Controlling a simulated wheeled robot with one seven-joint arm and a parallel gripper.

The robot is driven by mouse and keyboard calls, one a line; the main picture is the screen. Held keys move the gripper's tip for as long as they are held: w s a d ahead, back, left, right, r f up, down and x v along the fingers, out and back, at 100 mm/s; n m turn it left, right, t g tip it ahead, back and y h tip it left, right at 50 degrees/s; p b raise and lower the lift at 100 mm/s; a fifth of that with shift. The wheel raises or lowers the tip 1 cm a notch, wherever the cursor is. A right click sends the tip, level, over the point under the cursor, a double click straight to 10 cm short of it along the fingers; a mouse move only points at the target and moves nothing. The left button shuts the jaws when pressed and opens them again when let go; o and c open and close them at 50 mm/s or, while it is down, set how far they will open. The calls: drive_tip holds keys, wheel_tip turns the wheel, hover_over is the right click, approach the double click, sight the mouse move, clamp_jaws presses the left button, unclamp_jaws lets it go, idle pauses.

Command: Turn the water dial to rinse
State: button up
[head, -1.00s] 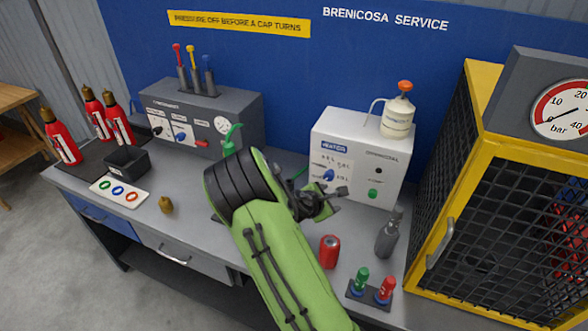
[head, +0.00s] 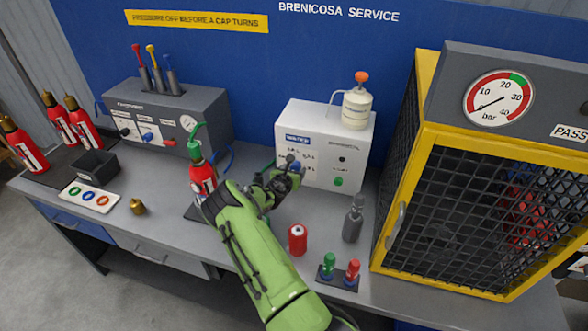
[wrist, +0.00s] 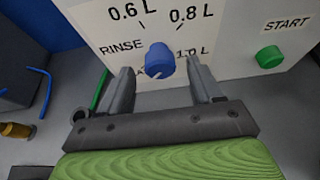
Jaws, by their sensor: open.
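The blue water dial (wrist: 160,60) is on the front of the white water unit (wrist: 235,25). RINSE is printed to its left, 0.6 L and 0.8 L above it, and 1.0 L to its right. A pale mark shows on the dial's lower left; its exact setting is hard to read. My gripper (wrist: 158,68) is open, with one finger on each side of the dial in the wrist view. I cannot tell whether the fingers touch it. In the head view my gripper (head: 291,174) partly covers the dial (head: 296,165) on the unit (head: 325,125).
The green START button (wrist: 270,56) is right of the dial. A red extinguisher (head: 203,178) stands left of my arm. A red can (head: 298,240), a grey bottle (head: 353,222) and a yellow mesh cage (head: 415,150) are to the right.

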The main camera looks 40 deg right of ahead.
drive_tip(key=shift+x, duration=1.15)
drive_tip(key=c, duration=1)
drive_tip(key=shift+c, duration=0.2)
drive_tip(key=m+t+b, duration=0.1)
drive_tip(key=m, duration=0.1)
drive_tip(key=m+t+y+b, duration=0.1)
drive_tip(key=m+t+b, duration=0.1)
drive_tip(key=shift+s+f+b, duration=0.1)
drive_tip(key=shift+f+b, duration=0.1)
drive_tip(key=shift+b, duration=0.1)
drive_tip(key=shift+s+m+t+b, duration=0.1)
drive_tip(key=shift+m+t+b, duration=1.1)
drive_tip(key=shift+m+b, duration=1)
